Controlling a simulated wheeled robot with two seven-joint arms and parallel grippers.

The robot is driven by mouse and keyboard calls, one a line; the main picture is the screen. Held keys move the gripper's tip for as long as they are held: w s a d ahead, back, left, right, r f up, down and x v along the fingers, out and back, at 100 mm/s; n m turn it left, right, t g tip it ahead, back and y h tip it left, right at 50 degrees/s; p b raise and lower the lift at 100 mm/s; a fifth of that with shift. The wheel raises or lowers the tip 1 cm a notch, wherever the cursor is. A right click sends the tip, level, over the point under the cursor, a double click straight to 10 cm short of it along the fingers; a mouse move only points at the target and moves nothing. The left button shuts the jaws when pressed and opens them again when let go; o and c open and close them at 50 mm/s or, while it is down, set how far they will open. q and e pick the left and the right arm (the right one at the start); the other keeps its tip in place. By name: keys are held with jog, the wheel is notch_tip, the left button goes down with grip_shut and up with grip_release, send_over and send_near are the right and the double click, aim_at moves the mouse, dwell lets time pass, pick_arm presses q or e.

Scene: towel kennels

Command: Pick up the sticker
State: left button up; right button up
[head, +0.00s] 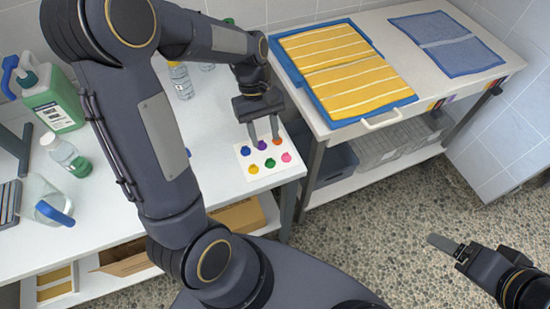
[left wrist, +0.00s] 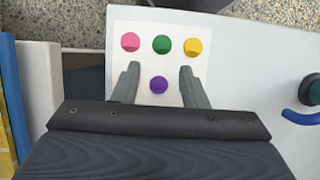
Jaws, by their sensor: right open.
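A white sheet (head: 250,160) with several round coloured stickers lies near the table's front right corner. The back row has a blue (head: 245,150), a purple (head: 262,145) and an orange sticker (head: 277,141). The front row has a yellow (head: 253,169), a green (head: 270,163) and a pink one (head: 286,157). My left gripper (head: 266,143) is open above the sheet. In the left wrist view the purple sticker (left wrist: 158,85) shows between its fingers (left wrist: 160,68), with nothing gripped; blue and orange are hidden there. My right gripper (head: 445,246) is open and empty over the floor.
A trolley holds a blue tray with a yellow striped towel (head: 340,70) and a blue towel (head: 445,42). Speckled floor (head: 400,205) is clear.

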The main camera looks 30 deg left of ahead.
aim_at(269, 158)
pick_arm(q)
jog(key=x, duration=0.5)
jog(key=shift+s+d+f, duration=0.15)
jog(key=shift+s+d, duration=0.05)
jog(key=shift+s, duration=0.1)
jog(key=c, duration=0.8)
